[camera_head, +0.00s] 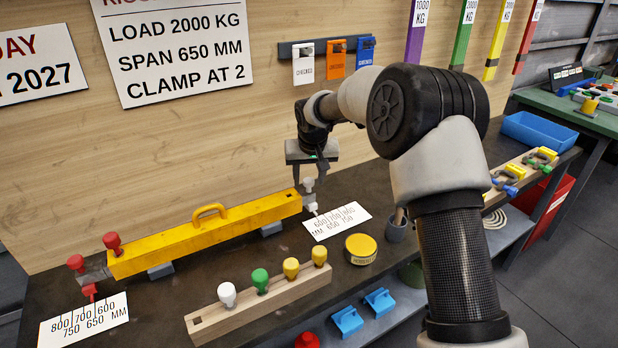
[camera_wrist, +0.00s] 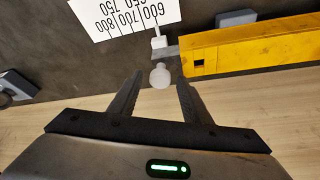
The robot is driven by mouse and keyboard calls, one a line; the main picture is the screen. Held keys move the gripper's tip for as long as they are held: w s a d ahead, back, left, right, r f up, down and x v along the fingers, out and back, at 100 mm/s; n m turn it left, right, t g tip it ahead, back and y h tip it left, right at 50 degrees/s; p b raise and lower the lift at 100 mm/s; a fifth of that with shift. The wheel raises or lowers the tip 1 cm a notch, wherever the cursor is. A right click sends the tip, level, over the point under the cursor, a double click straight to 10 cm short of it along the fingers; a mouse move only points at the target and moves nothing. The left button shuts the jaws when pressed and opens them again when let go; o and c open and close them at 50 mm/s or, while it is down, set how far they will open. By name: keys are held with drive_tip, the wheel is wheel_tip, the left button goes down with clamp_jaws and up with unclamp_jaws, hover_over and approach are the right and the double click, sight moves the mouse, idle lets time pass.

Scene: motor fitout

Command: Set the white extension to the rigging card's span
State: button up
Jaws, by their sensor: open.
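The rigging card (camera_head: 180,45) on the wall reads load 2000 kg, span 650 mm, clamp at 2. The yellow beam (camera_head: 200,240) lies on the bench. The white extension (camera_head: 309,198) barely sticks out of its right end, with a white knob on top, also seen in the wrist view (camera_wrist: 160,75). Its white pointer (camera_wrist: 158,43) is by the 600 end of the scale card (camera_head: 337,220); the exact reading is unclear. My gripper (camera_wrist: 160,84) is open above the knob, fingers pointing down on either side. Whether the fingers reach down around it is unclear.
The red extension (camera_head: 91,272) is at the beam's left end, its pointer near 650 on its scale (camera_head: 84,320). A wooden rack (camera_head: 255,304) holds white, green and yellow knobs.

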clamp_jaws()
drive_tip(key=shift+w+d+p, duration=0.3)
drive_tip(key=shift+w+d, duration=0.45)
drive_tip(key=shift+d, duration=0.35)
unclamp_jaws()
drive_tip(key=v, duration=1.7)
drive_tip(key=shift+r+p, duration=0.25)
drive_tip(key=shift+p, duration=0.15)
drive_tip(key=shift+s, duration=0.1)
